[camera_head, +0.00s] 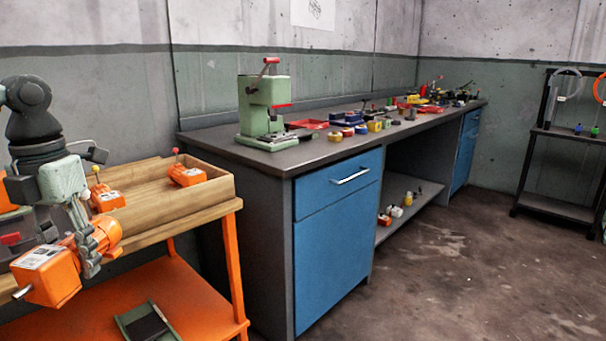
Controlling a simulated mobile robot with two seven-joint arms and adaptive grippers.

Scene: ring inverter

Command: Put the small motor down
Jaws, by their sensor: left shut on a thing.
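My left gripper (88,252) comes in from the left and is shut on an orange motor (50,281). The motor has a boxy front part with a white label, a round finned body and a short metal shaft at its lower left. The gripper fingers cover part of its middle. It is held in front of the wooden-topped bench, near that bench's left front part. Whether it touches anything below cannot be told. My right gripper is not in view.
Two orange units with red or yellow knobs, one at the back (187,177) and one further left (107,199), sit in the wooden tray (222,185). The tray's front middle is bare. A dark-and-green tray (130,330) lies on the orange lower shelf (195,300). A blue workbench (335,245) stands right.

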